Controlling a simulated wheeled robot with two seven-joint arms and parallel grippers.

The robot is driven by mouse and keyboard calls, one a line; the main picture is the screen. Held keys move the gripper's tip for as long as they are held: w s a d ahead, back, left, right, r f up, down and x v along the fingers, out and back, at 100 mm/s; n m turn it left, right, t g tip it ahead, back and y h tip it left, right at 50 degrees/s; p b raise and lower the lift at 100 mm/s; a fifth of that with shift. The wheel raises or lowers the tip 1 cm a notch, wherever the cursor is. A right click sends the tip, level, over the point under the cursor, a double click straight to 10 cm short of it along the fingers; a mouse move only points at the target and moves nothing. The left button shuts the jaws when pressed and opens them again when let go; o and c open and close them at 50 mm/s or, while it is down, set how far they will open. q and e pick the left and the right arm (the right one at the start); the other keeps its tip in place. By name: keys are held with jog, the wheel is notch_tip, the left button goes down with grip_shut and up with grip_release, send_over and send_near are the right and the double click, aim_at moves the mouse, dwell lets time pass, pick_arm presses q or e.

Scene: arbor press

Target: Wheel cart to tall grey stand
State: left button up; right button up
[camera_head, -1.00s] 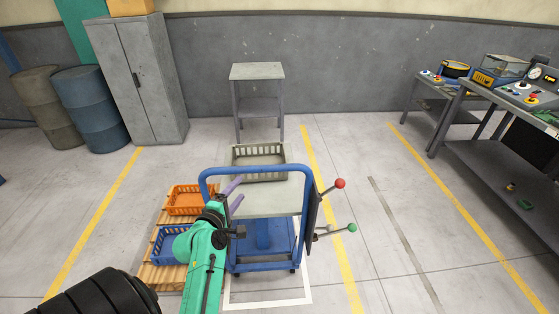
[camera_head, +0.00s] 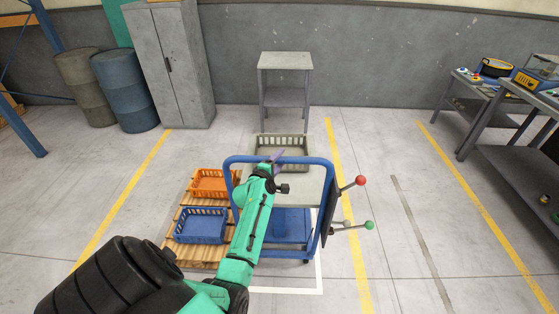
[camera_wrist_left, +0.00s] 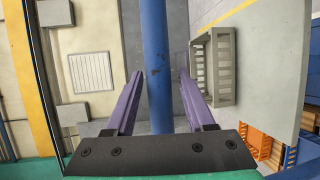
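The cart (camera_head: 285,222) has a blue frame, a pale deck and a blue push handle (camera_head: 318,161) on its near side. The tall grey stand (camera_head: 286,61) is beyond the cart, against the back wall. My left gripper (camera_head: 278,157) is at the middle of the handle's top bar. In the left wrist view, the blue bar (camera_wrist_left: 155,60) runs between the two purple fingers of my left gripper (camera_wrist_left: 160,85). Gaps show on both sides of it, so the gripper is open. My right gripper is not in view.
A grey-green crate (camera_head: 296,145) rides on the cart's far part. Levers with red (camera_head: 361,180) and green (camera_head: 369,225) knobs stick out right. An orange crate (camera_head: 213,183) and a blue crate (camera_head: 201,225) sit on a pallet at left. Floor right of the cart is free.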

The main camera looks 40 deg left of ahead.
pick_arm(q)
grip_shut()
jog(key=shift+f, duration=0.1)
dwell(1.1)
